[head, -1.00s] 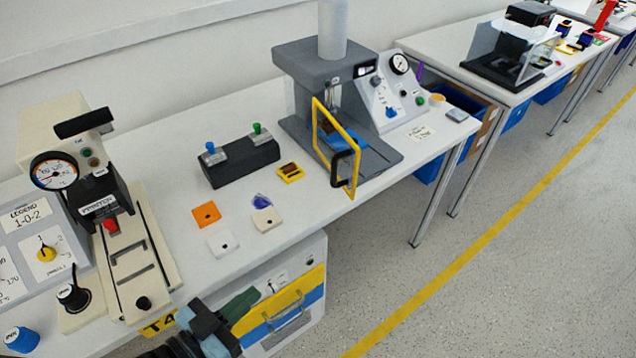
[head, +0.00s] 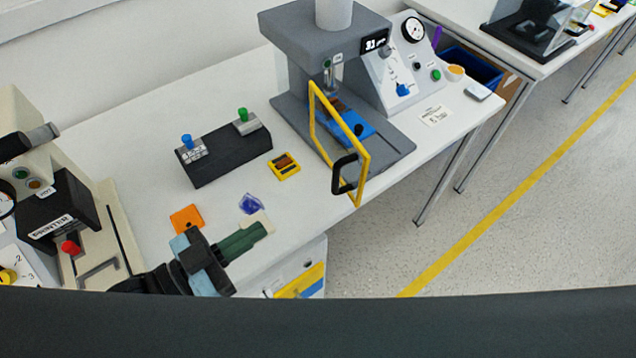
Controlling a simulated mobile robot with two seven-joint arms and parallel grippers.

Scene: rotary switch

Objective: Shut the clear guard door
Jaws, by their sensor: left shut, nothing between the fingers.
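The clear guard door (head: 362,180) has a yellow frame and a black handle (head: 343,174) at its lower outer corner. It stands open, swung out from the front of the grey press (head: 310,38) toward the table's front edge. A blue block (head: 352,127) shows behind it on the press base. My left gripper (head: 262,232) is shut and empty, with dark green fingers pointing right. It is over the table's front edge, left of the handle and well apart from it. My right gripper is not in view.
A black box with blue and green knobs (head: 222,158), a yellow-framed tile (head: 284,166), an orange tile (head: 187,218) and a blue-violet piece (head: 251,204) lie left of the door. The panel with a gauge (head: 400,70) stands right of the press. A dark band crosses the bottom.

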